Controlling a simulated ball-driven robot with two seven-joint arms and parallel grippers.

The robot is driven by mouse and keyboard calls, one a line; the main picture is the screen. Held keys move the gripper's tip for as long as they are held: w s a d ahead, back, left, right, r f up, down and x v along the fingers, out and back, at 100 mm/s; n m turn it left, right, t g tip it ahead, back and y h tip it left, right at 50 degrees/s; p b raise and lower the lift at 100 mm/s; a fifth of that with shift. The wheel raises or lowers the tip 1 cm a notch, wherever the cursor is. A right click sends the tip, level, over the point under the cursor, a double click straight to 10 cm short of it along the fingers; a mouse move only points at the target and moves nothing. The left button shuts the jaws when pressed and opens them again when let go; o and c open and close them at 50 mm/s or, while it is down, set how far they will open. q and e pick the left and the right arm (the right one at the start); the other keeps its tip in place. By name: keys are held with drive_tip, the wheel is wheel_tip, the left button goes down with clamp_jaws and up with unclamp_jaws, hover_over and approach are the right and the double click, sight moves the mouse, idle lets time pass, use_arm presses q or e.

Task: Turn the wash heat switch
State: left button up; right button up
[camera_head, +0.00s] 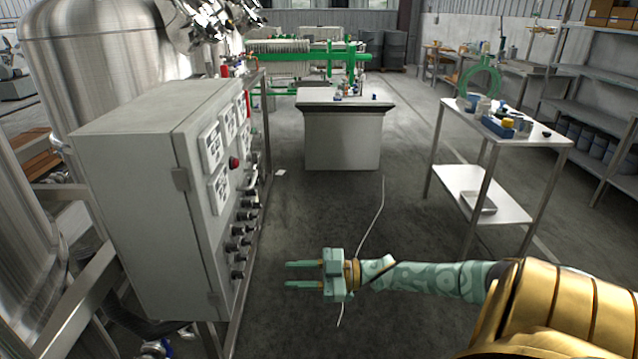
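A grey control cabinet (125,180) stands at the left on a metal frame. Its front panel (222,205) faces right and shows at a steep angle, with labelled plates, a red button (234,162) and several black rotary switches (240,230) below. I cannot read which switch is the wash heat one. My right gripper (288,274) comes in from the right, its two green fingers pointing left toward the lower switches. The fingers are apart with nothing between them, and a gap separates them from the panel. My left gripper does not show.
Large steel tanks (105,60) stand behind and left of the cabinet. A wheeled-style metal table (470,130) with small items stands at the right, shelves (590,90) beyond. A grey cabinet bench (342,140) is at the back.

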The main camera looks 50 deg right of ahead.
drive_tip(key=v, duration=0.5)
idle(0.4)
